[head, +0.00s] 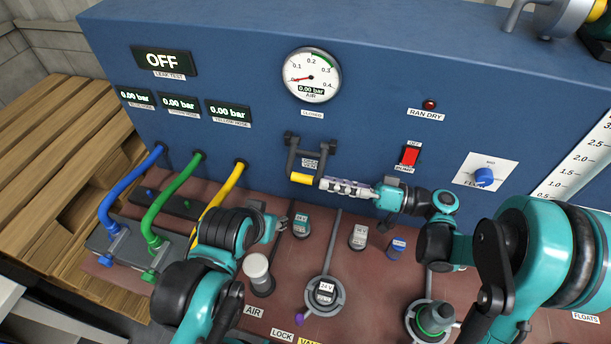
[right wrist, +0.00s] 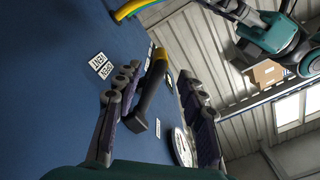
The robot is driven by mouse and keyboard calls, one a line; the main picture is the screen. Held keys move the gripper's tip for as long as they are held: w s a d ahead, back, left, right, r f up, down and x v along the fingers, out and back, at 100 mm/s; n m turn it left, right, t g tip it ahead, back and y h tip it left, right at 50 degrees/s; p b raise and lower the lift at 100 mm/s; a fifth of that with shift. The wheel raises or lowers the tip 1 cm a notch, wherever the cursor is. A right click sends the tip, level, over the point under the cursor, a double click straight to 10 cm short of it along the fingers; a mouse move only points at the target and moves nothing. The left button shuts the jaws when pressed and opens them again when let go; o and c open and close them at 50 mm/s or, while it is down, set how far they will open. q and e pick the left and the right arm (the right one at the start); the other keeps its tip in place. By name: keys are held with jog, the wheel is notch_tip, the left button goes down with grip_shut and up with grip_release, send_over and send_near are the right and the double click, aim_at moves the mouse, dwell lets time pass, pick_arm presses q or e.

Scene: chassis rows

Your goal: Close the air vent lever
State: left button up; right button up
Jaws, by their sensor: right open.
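The air vent lever (head: 303,179) is a dark U-shaped handle with a yellow grip on the blue panel, hanging down over the "OPEN" label, with a "CLOSED" label (head: 312,114) above it. My right gripper (head: 325,184) reaches in from the right at the yellow grip. In the right wrist view, the lever (right wrist: 150,88) lies between the two spread fingers of the right gripper (right wrist: 158,105), with gaps showing on both sides. My left gripper (head: 277,228) is lower left of the lever, apart from it; its finger opening is too small to judge.
A round air gauge (head: 311,75) sits above the lever. A red switch (head: 410,156) and a blue knob (head: 485,177) are to the right. Blue, green and yellow hoses (head: 223,190) are at the left. Several knobs and valves, such as a white-topped one (head: 257,266), stand on the brown deck below.

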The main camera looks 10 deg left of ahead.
aim_at(317, 181)
jog(key=a+b, duration=0.1)
jog(key=a, duration=0.6)
jog(key=shift+w, duration=0.1)
grip_shut()
